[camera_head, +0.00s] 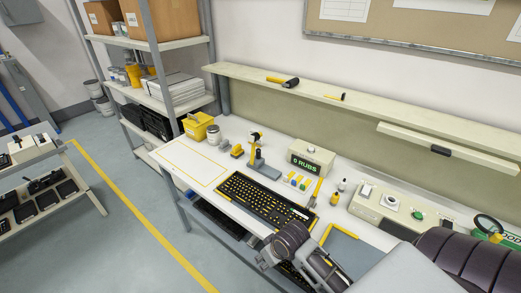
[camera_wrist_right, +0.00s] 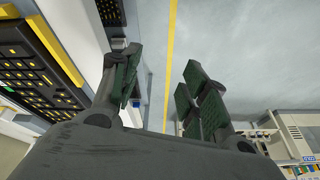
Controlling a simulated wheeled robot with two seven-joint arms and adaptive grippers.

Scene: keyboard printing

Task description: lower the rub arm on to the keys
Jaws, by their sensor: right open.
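A black keyboard (camera_head: 262,200) with yellow-marked keys lies on the white bench. My right gripper (camera_head: 268,258) is at the bench's front edge, below and right of the keyboard, well apart from the stand. In the right wrist view its fingers (camera_wrist_right: 160,90) are spread with nothing between them; a keyboard (camera_wrist_right: 35,65) shows at the left. My left gripper is out of view.
A yellow box (camera_head: 197,127), a grey jar (camera_head: 213,133) and a small yellow item (camera_head: 237,151) stand on the bench's left. A yellow-handled tool (camera_head: 315,192) is right of the keyboard. A control box (camera_head: 390,208) stands farther right. The outlined left bench area (camera_head: 190,160) is clear.

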